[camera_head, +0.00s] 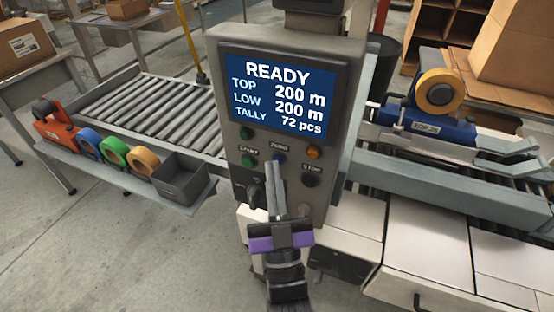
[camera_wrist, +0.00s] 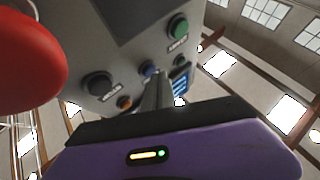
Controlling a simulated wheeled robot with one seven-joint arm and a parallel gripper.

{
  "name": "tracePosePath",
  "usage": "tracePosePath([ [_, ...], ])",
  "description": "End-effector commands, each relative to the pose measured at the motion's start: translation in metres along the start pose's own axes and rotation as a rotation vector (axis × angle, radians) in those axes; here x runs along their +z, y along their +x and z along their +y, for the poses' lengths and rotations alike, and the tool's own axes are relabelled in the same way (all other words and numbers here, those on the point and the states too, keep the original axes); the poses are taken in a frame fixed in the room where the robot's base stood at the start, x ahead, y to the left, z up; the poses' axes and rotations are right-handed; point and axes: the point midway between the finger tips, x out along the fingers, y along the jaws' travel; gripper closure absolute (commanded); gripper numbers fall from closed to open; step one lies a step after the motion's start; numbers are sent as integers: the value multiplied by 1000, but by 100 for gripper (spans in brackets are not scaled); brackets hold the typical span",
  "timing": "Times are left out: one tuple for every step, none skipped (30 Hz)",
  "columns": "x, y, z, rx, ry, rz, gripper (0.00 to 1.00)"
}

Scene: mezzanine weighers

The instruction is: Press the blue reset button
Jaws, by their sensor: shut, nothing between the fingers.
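The blue button (camera_head: 280,157) sits in the middle of the button rows on the grey control panel (camera_head: 233,108), under a small label too blurred to read surely. My gripper (camera_head: 273,168) is shut and empty, its fingertips just below and left of the blue button in the head view. In the wrist view the blue button (camera_wrist: 148,68) shows just beyond the tips of the shut fingers (camera_wrist: 158,80). I cannot tell whether the tips touch it. The panel screen (camera_head: 280,92) reads READY, TOP 200 m, LOW 200 m, TALLY 72 pcs.
Close around are green buttons (camera_head: 249,160), an orange one (camera_head: 313,152), a black stop button (camera_head: 311,179) and a dark knob (camera_head: 252,192). A large red knob (camera_wrist: 25,60) is near in the wrist view. Roller conveyor (camera_head: 150,110) and tape rolls (camera_head: 115,152) stand left.

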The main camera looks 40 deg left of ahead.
Motion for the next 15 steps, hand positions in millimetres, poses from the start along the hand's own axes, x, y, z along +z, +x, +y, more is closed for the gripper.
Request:
tracePosePath([
  [1, 0, 0, 0, 0, 0, 100],
  [1, 0, 1, 0, 0, 0, 100],
  [1, 1, 1, 0, 0, 0, 100],
  [1, 1, 1, 0, 0, 0, 100],
  [1, 1, 1, 0, 0, 0, 100],
  [2, 2, 1, 0, 0, 0, 100],
  [2, 2, 1, 0, 0, 0, 100],
  [2, 2, 2, 0, 0, 0, 100],
  [2, 2, 2, 0, 0, 1, 100],
  [2, 3, 2, 0, 0, 1, 100],
  [2, 3, 2, 0, 0, 1, 100],
  [2, 3, 2, 0, 0, 1, 100],
  [3, 4, 2, 0, 0, 1, 100],
  [3, 4, 2, 0, 0, 1, 100],
  [3, 4, 3, 0, 0, 1, 100],
])
